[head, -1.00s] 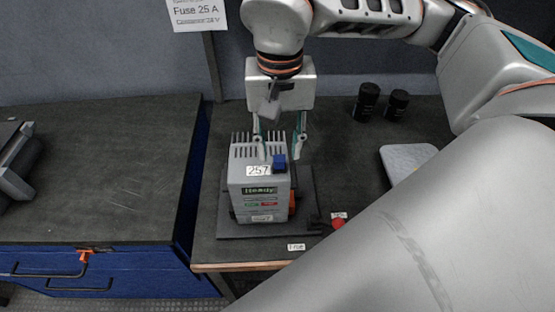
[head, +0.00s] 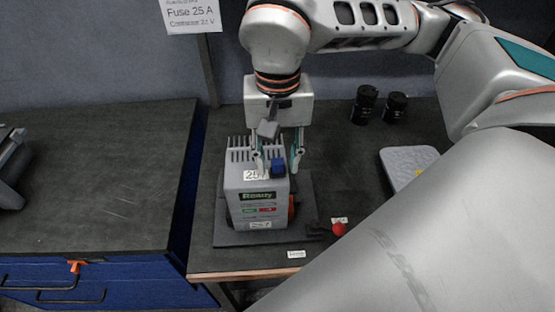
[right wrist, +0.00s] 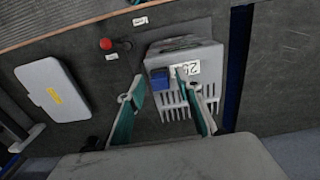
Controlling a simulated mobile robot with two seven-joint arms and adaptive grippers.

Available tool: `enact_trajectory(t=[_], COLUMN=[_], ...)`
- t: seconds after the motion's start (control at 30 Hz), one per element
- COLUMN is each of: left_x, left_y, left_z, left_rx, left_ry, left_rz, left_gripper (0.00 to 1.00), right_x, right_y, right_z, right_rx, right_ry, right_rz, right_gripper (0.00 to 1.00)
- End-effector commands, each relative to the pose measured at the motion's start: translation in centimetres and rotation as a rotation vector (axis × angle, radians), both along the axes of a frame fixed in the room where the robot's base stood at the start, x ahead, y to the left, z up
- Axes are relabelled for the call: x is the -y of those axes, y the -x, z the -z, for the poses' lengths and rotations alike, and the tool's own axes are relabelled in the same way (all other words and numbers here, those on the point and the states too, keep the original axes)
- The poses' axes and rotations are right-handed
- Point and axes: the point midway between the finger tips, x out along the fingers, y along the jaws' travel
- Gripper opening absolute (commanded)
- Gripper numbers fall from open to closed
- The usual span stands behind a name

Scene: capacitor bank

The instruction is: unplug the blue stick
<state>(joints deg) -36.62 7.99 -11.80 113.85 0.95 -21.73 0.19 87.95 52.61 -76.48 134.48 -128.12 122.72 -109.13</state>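The blue stick (head: 278,168) is a small blue block at the top front right corner of a grey capacitor unit (head: 257,205) with slotted fins and a "Ready" display. My right gripper (head: 279,156) points down over the unit's top, its fingers apart on either side of the blue stick. In the right wrist view, the blue stick (right wrist: 160,77) lies between the two spread fingertips, with a visible gap to each. It still sits on the unit. Part of the unit's top is hidden behind the gripper.
The unit stands on a dark plate (head: 232,238). To its right are a red knob (head: 338,229), a grey pad (head: 405,163) with a yellow mark and two black cylinders (head: 364,104). A bench (head: 100,160) with blue drawers stands at left, mostly bare.

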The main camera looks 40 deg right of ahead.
Motion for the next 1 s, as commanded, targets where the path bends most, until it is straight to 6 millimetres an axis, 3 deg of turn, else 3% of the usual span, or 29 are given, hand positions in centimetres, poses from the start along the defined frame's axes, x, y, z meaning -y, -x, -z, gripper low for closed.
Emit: enact_trajectory(t=[0.57,0.7,1.0], left_x=[0.02,0.02,0.04], left_y=[0.04,0.04,0.01], left_z=[0.03,0.03,-0.08], left_rx=[0.000,0.000,0.001], left_ry=[0.001,0.001,0.001], left_rz=[0.000,0.001,0.001], left_gripper=[0.40,0.40,0.40], right_x=[-0.02,-0.02,-0.02], right_y=[0.00,0.00,0.00], right_z=[0.01,0.02,-0.09], right_rx=[-0.001,-0.001,0.001], right_ry=[-0.001,-0.001,-0.001], right_rz=[0.000,0.000,0.000], right_gripper=[0.35,0.01,0.00])
